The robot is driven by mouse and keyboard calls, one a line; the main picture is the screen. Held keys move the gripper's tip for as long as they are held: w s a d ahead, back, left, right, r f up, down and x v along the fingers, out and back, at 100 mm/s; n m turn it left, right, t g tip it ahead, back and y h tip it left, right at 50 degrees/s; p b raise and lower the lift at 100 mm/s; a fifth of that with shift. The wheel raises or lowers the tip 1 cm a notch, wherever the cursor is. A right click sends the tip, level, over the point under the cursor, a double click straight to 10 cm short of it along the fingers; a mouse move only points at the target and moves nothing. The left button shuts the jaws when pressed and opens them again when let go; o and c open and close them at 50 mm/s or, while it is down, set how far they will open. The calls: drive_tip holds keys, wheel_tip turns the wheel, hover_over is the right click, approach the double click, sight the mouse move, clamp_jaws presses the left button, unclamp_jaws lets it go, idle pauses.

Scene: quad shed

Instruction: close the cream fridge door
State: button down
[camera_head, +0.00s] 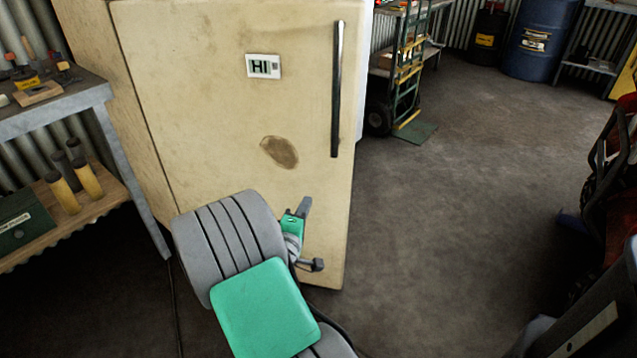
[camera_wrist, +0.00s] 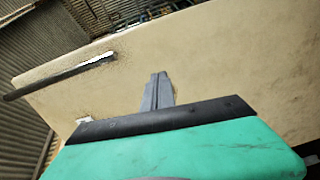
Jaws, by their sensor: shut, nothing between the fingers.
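The cream fridge door (camera_head: 220,110) fills the upper middle of the head view. It looks ajar, its lower right corner nearer me and a white strip showing behind its right edge. A dark upright handle (camera_head: 337,90) is near that edge. My gripper (camera_head: 306,205) is shut and empty in front of the door's lower part. In the wrist view the closed fingers (camera_wrist: 158,90) point at the door face (camera_wrist: 220,70), with the handle (camera_wrist: 60,77) to their left. I cannot tell whether the fingertips touch the door. My arm hides the door's lower left part.
A metal workbench (camera_head: 60,110) with tools and a lower shelf stands close on the left. A hand truck (camera_head: 405,75) and blue barrel (camera_head: 540,40) are at the back right. Dark objects line the right edge. The floor (camera_head: 455,200) right of the door is clear.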

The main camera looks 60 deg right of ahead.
drive_tip(key=n, duration=0.1)
approach(321, 168)
drive_tip(key=shift+t+h, duration=0.3)
drive_tip(key=shift+t, duration=0.1)
drive_tip(key=x, duration=0.6)
drive_tip(key=shift+s+d+f+p, duration=0.2)
drive_tip(key=shift+f+p, duration=0.1)
drive_tip(key=shift+p, duration=0.1)
drive_tip(key=shift+w+d, duration=0.15)
drive_tip(key=shift+d, duration=0.1)
